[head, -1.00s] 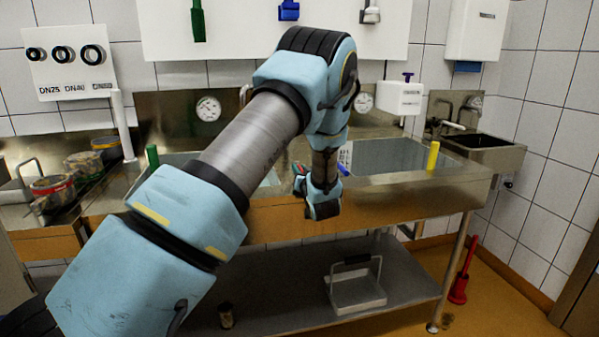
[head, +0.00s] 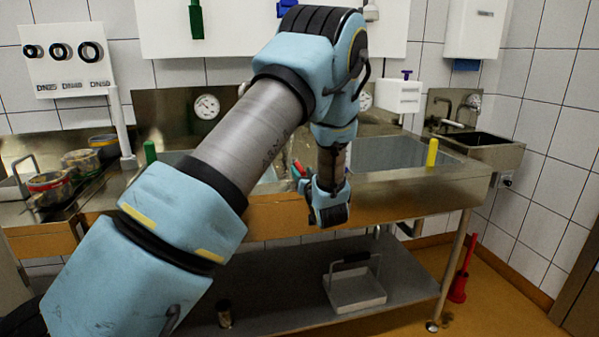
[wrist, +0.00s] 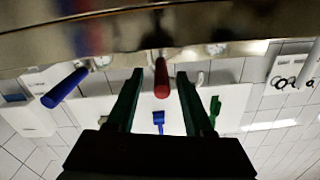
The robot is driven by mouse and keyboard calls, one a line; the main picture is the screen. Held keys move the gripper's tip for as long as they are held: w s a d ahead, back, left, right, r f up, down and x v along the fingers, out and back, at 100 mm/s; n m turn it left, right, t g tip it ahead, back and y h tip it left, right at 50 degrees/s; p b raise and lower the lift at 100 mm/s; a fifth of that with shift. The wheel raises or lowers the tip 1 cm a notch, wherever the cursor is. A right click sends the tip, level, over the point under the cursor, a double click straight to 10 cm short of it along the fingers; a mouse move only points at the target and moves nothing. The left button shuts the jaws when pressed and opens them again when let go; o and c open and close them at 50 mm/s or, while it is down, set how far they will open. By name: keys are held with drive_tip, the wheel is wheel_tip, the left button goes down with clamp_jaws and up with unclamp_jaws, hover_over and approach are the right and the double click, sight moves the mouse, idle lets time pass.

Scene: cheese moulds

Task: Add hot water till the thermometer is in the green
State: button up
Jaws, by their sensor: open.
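In the wrist view, which is upside down, a red handle (wrist: 161,78) stands between the two dark green fingers of my open gripper (wrist: 160,76). I cannot tell whether either finger touches it. A blue handle (wrist: 65,88) is to the left, apart from the fingers. In the head view the red handle (head: 300,169) shows just left of my wrist, while the fingers are mostly hidden. A round dial (head: 207,106) is on the steel back panel behind the left basin. A second dial (head: 366,101) is partly hidden by my arm. Neither reading is legible.
A green post (head: 150,152) and a yellow post (head: 432,152) stand on the rim of the steel sink (head: 400,187). Jars (head: 50,190) are on the left counter. A tray (head: 355,288) sits on the lower shelf. Tools hang on the white board (head: 235,30).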

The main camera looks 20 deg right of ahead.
drive_tip(key=s+b, duration=0.1)
drive_tip(key=s, duration=0.4)
drive_tip(key=shift+s+a, duration=0.15)
drive_tip(key=shift+s, duration=0.25)
drive_tip(key=shift+s, duration=0.1)
idle(1.2)
